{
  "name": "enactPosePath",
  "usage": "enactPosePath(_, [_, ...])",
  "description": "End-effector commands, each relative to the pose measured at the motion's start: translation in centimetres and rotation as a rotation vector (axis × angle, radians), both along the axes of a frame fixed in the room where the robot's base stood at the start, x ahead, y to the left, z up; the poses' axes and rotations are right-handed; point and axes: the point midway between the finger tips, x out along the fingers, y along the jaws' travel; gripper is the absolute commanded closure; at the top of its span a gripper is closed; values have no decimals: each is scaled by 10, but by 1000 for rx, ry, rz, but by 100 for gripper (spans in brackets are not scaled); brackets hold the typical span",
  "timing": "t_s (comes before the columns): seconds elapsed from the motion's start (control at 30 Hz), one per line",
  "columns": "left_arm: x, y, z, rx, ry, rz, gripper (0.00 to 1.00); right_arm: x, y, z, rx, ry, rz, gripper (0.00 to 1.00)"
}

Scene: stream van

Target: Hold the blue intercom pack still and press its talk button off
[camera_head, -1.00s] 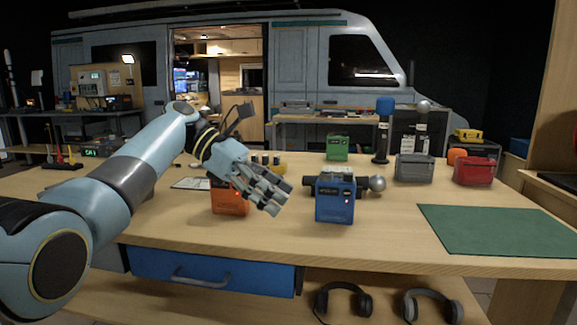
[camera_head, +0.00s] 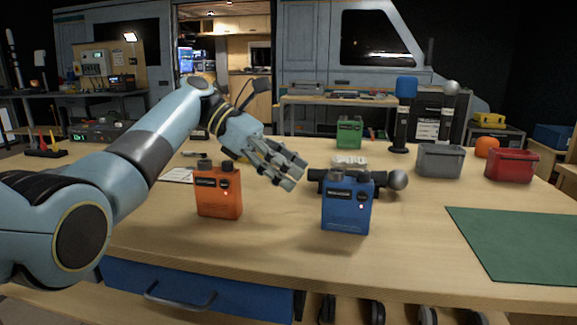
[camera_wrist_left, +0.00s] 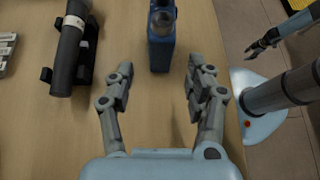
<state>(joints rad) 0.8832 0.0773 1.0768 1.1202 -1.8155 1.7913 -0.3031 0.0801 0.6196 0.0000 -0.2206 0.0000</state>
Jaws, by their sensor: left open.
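In the left wrist view the blue pack (camera_wrist_left: 161,52) lies ahead, between and beyond the two spread fingers (camera_wrist_left: 160,78). I cannot make out which part is the talk button. My right gripper (camera_wrist_left: 264,42) shows small at the upper right of the left wrist view, away from the pack; its opening is unclear.
An orange pack (camera_head: 218,202) stands left of the blue one, and a green pack (camera_head: 349,133) further back. A dark microphone (camera_head: 397,181) lies in a holder just behind the blue pack. Grey (camera_head: 440,161) and red (camera_head: 511,165) bins stand right. A green mat (camera_head: 520,243) lies clear.

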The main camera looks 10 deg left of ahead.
Motion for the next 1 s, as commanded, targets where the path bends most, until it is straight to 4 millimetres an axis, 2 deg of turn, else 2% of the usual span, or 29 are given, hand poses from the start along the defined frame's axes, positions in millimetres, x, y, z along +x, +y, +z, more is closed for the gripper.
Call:
enactPosePath(0.03, [0,-4,-8,-1,2,-1,45,-4,1,-9,2,7,0,60])
enactPosePath(0.17, [-1,-17,-19,-1,2,-2,45,-11,2,-26,2,22,-2,60])
enactPosePath(0.23, [-2,-24,-25,-1,3,-2,45,0,-6,-33,-7,13,3,60])
enactPosePath(0.43, [-3,-46,-38,-1,3,-1,45,14,-17,-54,-21,20,8,60])
enactPosePath(0.5, [-4,-53,-32,-1,5,0,45,16,-15,-43,-19,15,7,60])
enactPosePath(0.6, [-4,-63,-34,-1,0,0,45,14,-13,-36,-15,10,6,60])
enactPosePath(0.8, [-5,-75,-44,-1,0,0,45,11,-11,-33,-12,9,5,60])
enactPosePath(1.0, [-5,-79,-49,0,1,1,45,10,-10,-32,-12,7,5,60])
